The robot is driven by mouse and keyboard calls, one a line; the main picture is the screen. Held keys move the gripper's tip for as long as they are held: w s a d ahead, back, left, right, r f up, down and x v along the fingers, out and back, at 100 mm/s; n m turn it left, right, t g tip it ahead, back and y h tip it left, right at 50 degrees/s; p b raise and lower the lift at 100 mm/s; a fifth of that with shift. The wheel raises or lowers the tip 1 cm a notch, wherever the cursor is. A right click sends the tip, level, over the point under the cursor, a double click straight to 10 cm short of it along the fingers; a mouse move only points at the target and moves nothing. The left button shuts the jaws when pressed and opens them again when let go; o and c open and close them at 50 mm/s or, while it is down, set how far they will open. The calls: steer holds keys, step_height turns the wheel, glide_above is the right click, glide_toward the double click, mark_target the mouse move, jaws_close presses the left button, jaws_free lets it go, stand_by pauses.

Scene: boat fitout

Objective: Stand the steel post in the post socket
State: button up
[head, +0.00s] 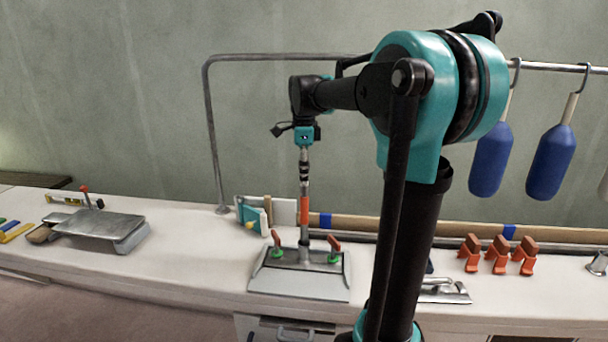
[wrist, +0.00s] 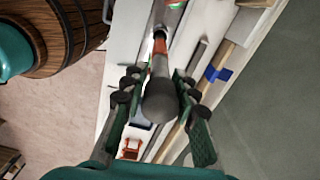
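The steel post (head: 304,205), with an orange band, stands about upright on the bench. Its lower end meets the post socket (head: 303,246) at the middle of a grey base plate; how deep it sits cannot be seen. A red-handled clamp stands on each side of the socket. My gripper (head: 304,170) is above, pointing down over the post's upper end. In the wrist view the post's dark round top (wrist: 160,102) lies between the two green fingers of my gripper (wrist: 159,80). Gaps show beside the post, so the fingers look open around it.
A grey metal tray (head: 103,228) is at left. Blue fenders (head: 491,160) hang from a rail at right. A barrel (wrist: 60,35) shows in the wrist view.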

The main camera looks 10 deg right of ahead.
steer(key=o, duration=0.3)
